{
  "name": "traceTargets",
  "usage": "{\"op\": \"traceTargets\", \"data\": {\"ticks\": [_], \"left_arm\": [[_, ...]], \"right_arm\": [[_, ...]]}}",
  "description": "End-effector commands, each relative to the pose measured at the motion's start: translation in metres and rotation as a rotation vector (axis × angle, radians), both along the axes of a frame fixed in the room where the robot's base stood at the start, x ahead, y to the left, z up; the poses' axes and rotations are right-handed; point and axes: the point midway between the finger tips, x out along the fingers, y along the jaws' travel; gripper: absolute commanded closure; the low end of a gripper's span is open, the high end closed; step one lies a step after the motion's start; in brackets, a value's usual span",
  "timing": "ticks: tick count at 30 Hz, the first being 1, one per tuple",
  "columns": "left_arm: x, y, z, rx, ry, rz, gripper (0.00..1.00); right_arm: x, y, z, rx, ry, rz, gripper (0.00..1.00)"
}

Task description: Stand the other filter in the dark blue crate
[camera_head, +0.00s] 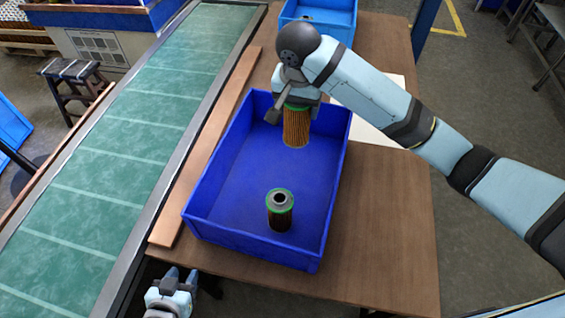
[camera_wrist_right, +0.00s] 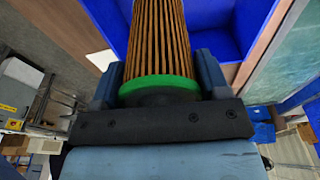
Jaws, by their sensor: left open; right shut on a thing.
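The dark blue crate (camera_head: 225,234) sits on the brown table. One filter (camera_head: 280,211), with a green rim, a grey top with a dark hole and a pleated body, stands upright inside it near the front. My right gripper (camera_head: 297,103) is over the far part of the crate, shut on the other filter (camera_head: 296,130), which hangs upright below it. In the right wrist view this filter's orange-brown pleats and green end (camera_wrist_right: 160,85) lie between the fingers. Whether its lower end touches the crate floor I cannot tell. My left gripper (camera_head: 181,279) is open and empty near the table's front edge.
A lighter blue bin (camera_head: 340,31) stands at the table's far end. A white sheet (camera_head: 370,115) lies right of the crate. A green conveyor (camera_head: 120,140) and a wooden strip (camera_head: 215,150) run along the left. The crate's middle floor is clear.

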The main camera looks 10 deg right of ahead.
Motion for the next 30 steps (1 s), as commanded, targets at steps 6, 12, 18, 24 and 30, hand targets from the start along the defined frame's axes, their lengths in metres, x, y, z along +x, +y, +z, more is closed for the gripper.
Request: {"op": "traceTargets", "data": {"ticks": [6,12,18,24,30], "left_arm": [[-0.004,-0.002,-0.004,-0.001,0.011,-0.002,0.57],[-0.003,-0.002,-0.002,-0.002,0.009,-0.002,0.57],[0.000,-0.002,0.002,-0.002,0.002,-0.002,0.57],[0.000,-0.002,0.003,-0.002,-0.001,-0.001,0.57],[0.000,-0.001,0.004,-0.002,0.000,-0.001,0.57]], "right_arm": [[-0.001,-0.002,-0.057,-0.004,0.007,-0.001,0.57],[-0.002,-0.001,-0.110,-0.004,0.005,0.000,0.57],[-0.001,-0.001,-0.141,-0.003,0.001,0.000,0.57],[-0.001,-0.001,-0.155,-0.002,0.002,0.001,0.57],[-0.001,-0.001,-0.185,-0.003,0.003,-0.001,0.57]]}}
